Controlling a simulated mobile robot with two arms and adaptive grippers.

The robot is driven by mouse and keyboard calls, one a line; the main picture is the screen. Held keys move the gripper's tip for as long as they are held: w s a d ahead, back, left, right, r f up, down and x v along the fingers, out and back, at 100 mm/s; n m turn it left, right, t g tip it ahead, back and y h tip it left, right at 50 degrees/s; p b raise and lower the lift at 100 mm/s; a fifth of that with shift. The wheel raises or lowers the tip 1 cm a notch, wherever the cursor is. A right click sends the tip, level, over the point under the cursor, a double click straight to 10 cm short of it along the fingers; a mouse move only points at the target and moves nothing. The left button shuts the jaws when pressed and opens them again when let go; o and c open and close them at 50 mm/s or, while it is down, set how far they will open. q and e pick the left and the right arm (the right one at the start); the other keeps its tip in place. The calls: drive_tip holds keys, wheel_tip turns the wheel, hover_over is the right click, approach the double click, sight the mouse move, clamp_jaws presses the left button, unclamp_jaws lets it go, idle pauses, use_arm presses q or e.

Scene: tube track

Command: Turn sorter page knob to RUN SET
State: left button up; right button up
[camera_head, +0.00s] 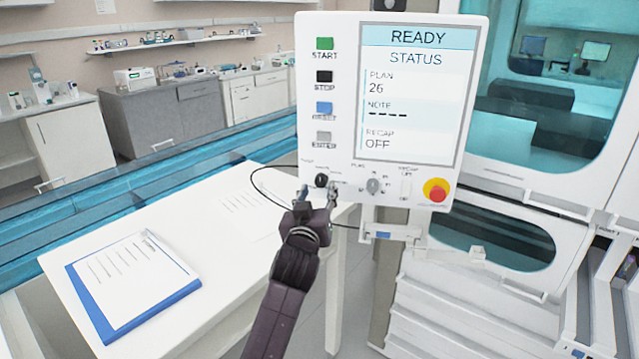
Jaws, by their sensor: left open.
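The sorter's control panel (343,100) is white and faces me. Its screen (403,95) reads READY, STATUS, PLAN 26, NOTE with dashes and RECAP OFF. A small black knob (321,180) sits at the panel's lower left, probably the page knob; its labels are too small to read. My left gripper (318,194) is open, its fingertips at the panel's lower left edge, just below and around the black knob. I cannot tell whether they touch it. A grey knob (374,186) under the PLAN label is to the right. My right gripper is not in view.
START (325,44), STOP and two more buttons line the panel's left side. A red and yellow stop button (436,190) is at its lower right. A white table (215,275) with a blue clipboard (130,280) is at left. A black cable (262,190) loops beside the gripper.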

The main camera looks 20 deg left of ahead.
sight(321, 183)
use_arm(q)
drive_tip(key=shift+w+a+r, duration=0.1)
drive_tip(key=shift+w, duration=0.95)
drive_tip(key=shift+w+a+p, duration=0.15)
drive_tip(key=shift+w+p, duration=0.15)
drive_tip(key=shift+w, duration=0.35)
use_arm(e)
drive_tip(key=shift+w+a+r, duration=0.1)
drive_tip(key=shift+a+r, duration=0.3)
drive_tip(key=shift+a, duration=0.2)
use_arm(q)
drive_tip(key=shift+c, duration=1.1)
clamp_jaws()
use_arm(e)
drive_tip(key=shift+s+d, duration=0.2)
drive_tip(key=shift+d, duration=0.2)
